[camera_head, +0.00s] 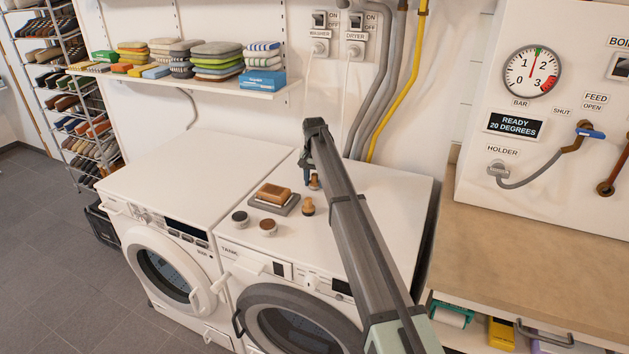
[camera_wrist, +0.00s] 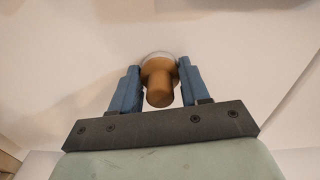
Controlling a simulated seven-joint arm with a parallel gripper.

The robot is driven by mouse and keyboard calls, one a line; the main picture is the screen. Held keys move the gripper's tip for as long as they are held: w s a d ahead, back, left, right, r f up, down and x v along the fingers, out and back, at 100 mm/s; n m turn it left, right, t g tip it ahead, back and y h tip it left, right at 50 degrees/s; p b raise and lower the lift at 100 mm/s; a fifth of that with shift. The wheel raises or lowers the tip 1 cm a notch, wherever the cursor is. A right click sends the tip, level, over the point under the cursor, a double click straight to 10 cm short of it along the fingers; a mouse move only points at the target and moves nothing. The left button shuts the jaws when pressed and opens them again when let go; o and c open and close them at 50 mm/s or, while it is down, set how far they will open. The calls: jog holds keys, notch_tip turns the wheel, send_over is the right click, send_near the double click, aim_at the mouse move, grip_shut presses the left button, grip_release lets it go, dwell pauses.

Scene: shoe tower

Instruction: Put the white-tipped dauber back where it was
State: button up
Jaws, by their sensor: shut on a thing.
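The white-tipped dauber (camera_wrist: 159,88) is a small wooden piece with a round handle and a pale rim at its far end, seen in the wrist view. My gripper (camera_wrist: 159,70) has its two blue fingers on either side of it and is shut on it. In the head view the held dauber (camera_head: 315,183) shows only partly beside my gripper (camera_head: 310,179), low over the right machine's white top; I cannot tell whether it touches. A second wooden dauber (camera_head: 307,207) stands on the machine top, nearer the front.
A wooden brush (camera_head: 273,194) lies on a grey tray (camera_head: 287,209) left of the daubers. Two round tins, one dark (camera_head: 240,218) and one brown (camera_head: 268,227), sit in front. The left machine's top (camera_head: 190,170) is clear. Hoses (camera_head: 375,100) run down the wall behind.

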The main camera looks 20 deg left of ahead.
aim_at(314, 174)
jog(key=shift+f, duration=0.1)
jog(key=o, duration=0.9)
jog(key=shift+o, duration=0.2)
notch_tip(314, 174, up, 12)
jog(key=shift+r, duration=0.15)
